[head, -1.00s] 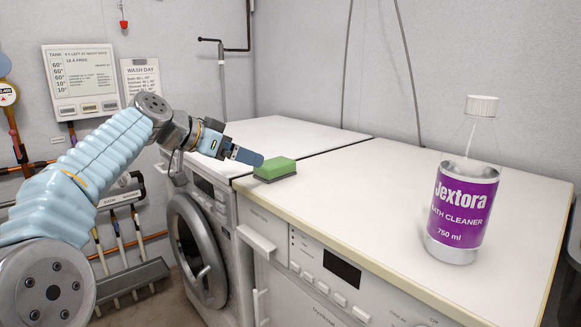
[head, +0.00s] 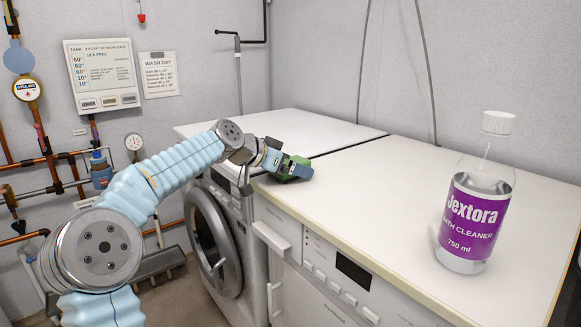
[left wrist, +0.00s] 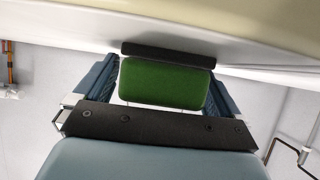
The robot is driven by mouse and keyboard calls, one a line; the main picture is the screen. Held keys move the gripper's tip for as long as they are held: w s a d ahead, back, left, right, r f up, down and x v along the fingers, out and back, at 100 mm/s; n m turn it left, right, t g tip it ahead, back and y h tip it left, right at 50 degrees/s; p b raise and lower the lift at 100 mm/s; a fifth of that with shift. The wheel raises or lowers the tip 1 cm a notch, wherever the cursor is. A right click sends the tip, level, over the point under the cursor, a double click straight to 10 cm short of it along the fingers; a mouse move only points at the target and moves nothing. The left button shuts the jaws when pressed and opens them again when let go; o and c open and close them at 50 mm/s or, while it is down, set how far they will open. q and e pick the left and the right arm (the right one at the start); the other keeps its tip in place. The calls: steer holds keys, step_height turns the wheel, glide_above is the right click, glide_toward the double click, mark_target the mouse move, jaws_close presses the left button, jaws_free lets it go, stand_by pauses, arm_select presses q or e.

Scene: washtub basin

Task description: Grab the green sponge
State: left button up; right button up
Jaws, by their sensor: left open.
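The green sponge (head: 301,172) with a dark scouring layer lies near the front left corner of the cream worktop. In the left wrist view the sponge (left wrist: 163,83) sits between the two blue fingers, with its dark layer against the pale surface. My left gripper (head: 290,167) is at the sponge and covers part of it in the head view. In the left wrist view the left gripper (left wrist: 160,88) is open, with one finger on each side of the sponge. I cannot tell whether either finger touches it. My right gripper is not in view.
A bath cleaner bottle (head: 474,205) with a purple label stands upright on the right of the worktop (head: 390,190). The worktop between it and the sponge is clear. Washing machines (head: 213,240) stand below, and pipes (head: 60,160) run along the left wall.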

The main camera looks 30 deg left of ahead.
arm_select(q)
steer(key=c, duration=1.1)
steer(key=shift+r, duration=0.1)
